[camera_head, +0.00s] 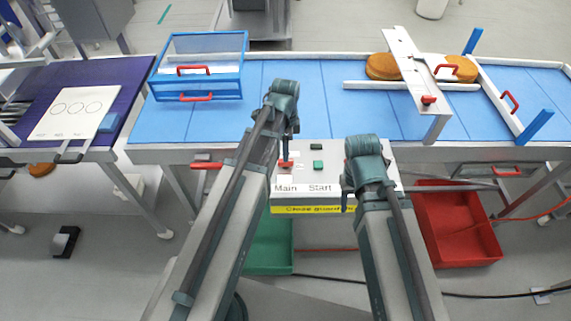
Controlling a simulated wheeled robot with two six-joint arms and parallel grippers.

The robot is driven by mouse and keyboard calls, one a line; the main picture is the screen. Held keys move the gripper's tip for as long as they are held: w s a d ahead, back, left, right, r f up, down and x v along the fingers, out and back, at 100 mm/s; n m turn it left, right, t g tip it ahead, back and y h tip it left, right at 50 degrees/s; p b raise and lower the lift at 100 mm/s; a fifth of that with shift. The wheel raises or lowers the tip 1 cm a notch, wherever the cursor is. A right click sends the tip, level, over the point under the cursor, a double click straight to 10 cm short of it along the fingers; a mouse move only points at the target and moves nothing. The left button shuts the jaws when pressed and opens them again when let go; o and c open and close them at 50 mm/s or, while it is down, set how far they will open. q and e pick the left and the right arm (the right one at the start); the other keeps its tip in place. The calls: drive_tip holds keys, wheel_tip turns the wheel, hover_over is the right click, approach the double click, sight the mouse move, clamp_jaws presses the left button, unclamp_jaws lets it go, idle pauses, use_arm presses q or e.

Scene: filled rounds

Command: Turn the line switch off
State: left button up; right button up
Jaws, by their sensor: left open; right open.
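A pale control box (330,152) stands in front of the blue line, with the labels "Main" and "Start". A red switch (286,166) sits above "Main"; its exact position is too small to tell. A green button (318,165) sits above "Start". My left gripper (287,152) points down right over the red switch and partly hides it; I cannot tell whether it touches. It is open. My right gripper (346,200) is open at the box's right part, beside the "Start" label, with nothing seen in it.
A blue-framed clear guard (243,68) with red handles stands on the blue conveyor (300,90). A white gate (415,75) crosses it near two orange rounds (383,66). A green bin (268,245) and a red bin (455,225) stand below. A purple table (110,80) is left.

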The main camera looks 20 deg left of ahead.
use_arm(q)
wheel_tip(320, 180, down, 5)
drive_tip(key=b, duration=0.3)
drive_tip(key=shift+r+b, duration=0.1)
drive_tip(key=shift+b, duration=0.25)
clamp_jaws()
